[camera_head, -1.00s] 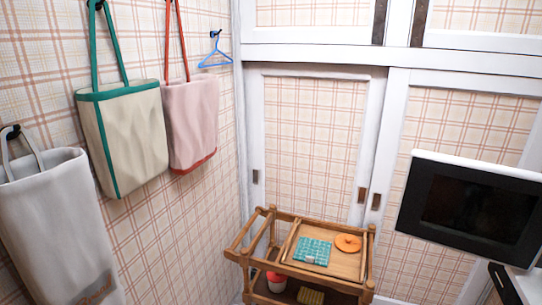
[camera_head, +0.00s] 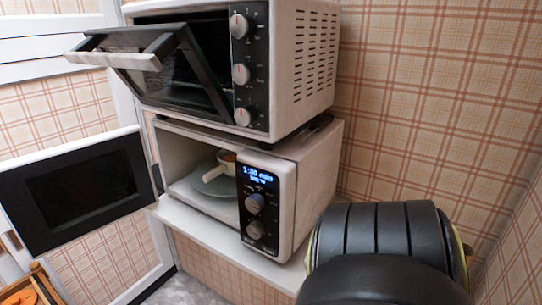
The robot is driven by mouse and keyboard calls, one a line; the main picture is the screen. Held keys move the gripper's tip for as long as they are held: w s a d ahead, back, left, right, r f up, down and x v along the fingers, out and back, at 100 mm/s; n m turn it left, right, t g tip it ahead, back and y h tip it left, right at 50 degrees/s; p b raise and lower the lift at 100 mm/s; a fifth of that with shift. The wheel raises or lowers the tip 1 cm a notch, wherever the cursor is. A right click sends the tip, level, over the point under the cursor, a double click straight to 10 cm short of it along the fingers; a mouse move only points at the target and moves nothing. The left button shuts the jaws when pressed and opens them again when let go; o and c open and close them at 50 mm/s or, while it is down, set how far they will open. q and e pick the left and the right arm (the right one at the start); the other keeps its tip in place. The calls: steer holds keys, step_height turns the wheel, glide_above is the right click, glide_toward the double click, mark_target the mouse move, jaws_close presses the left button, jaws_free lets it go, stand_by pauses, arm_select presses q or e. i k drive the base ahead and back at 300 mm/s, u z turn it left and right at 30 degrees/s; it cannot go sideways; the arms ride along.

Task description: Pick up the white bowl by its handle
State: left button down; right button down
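The white bowl (camera_head: 231,168) sits inside the lower oven, a white microwave (camera_head: 302,170) whose door hangs open to the left. Its handle (camera_head: 213,173) points toward the front left of the opening. The bowl rests on a pale grey-green plate (camera_head: 209,187). The right part of the bowl is hidden behind the microwave's control panel. Something brownish shows at the bowl's top, too small to tell. Neither of my grippers is in view.
The open microwave door (camera_head: 80,190) juts out at left. Above, a toaster oven (camera_head: 300,60) has its door (camera_head: 165,70) tilted partly open, overhanging the microwave's front. A white shelf (camera_head: 250,262) holds both. A black rounded part, apparently my arm, fills the lower right. A wooden cart (camera_head: 42,284) stands lower left.

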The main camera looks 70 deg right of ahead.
mark_target(226, 158)
steer(key=z, duration=2.05)
